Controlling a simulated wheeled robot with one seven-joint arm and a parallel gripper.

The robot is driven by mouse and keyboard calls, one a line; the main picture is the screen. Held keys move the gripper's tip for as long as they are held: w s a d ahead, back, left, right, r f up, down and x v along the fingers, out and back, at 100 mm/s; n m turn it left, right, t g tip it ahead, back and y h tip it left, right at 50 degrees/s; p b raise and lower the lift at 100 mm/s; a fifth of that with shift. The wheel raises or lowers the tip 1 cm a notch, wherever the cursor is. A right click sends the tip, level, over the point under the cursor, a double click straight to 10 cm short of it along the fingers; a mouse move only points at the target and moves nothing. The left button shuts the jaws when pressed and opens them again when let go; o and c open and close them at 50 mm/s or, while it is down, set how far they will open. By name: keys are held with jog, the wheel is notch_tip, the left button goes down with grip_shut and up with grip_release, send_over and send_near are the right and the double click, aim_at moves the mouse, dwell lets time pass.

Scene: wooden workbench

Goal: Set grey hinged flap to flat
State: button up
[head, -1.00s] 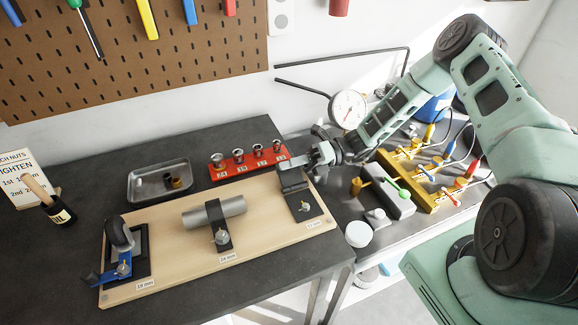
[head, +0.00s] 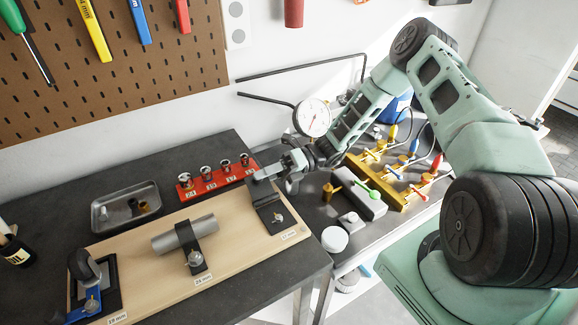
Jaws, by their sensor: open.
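The grey hinged flap (head: 262,190) is at the right end of the pale wooden board (head: 233,248). Whether the fingers touch the flap is too small to tell. My gripper partly hides the flap's top edge.
A grey cylinder under a dark strap (head: 190,238) sits mid-board, and a blue-handled clamp (head: 88,300) at the left. A red socket rack (head: 214,178) and metal tray (head: 98,215) stand behind. A dial gauge (head: 312,117) and yellow valve manifold (head: 400,185) are right.

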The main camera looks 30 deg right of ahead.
jog(key=d+b, duration=0.5)
jog(key=d, duration=1.1)
jog(key=shift+d, duration=0.1)
